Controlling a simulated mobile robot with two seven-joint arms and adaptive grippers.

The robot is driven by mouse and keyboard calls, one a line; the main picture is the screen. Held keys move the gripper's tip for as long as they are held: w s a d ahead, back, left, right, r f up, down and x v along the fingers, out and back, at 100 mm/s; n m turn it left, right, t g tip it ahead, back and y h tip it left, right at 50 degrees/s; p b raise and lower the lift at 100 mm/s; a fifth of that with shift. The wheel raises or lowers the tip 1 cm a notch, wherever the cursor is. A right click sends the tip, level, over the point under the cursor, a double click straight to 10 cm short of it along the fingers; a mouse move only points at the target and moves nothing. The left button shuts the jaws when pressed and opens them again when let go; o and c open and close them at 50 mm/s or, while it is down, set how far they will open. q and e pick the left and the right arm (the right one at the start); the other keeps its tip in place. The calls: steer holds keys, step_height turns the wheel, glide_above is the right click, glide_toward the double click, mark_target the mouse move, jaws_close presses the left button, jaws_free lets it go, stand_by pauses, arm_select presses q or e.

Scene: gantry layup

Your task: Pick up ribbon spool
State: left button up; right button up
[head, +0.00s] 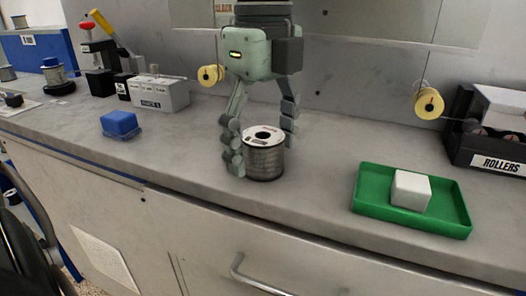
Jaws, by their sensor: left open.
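The ribbon spool (265,159) stands upright on the grey counter in the middle of the head view. It is a dark grey cylinder with a white top flange and a dark centre hole. My left gripper (262,146) reaches down over it with its fingers spread. One finger is at the spool's left side and the other is behind it to the right. I cannot tell whether either finger touches the spool. The finger on the left hides a little of the spool's left edge. My right gripper is not in view.
A green tray (369,204) with a white block (411,190) lies to the right. A black bin labelled ROLLERS (463,157) stands at the far right. A blue block (119,123) and a grey box (159,95) are to the left. Yellow rollers (429,102) hang near the back wall.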

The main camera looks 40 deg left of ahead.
arm_select(q)
steer(key=c, duration=1.6)
steer(key=shift+r, duration=0.1)
steer(key=shift+r, duration=0.45)
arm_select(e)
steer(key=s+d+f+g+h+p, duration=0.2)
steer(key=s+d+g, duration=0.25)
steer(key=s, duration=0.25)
arm_select(q)
step_height(320, 180, up, 27)
steer(key=p, duration=0.2)
steer(key=shift+p, duration=0.35)
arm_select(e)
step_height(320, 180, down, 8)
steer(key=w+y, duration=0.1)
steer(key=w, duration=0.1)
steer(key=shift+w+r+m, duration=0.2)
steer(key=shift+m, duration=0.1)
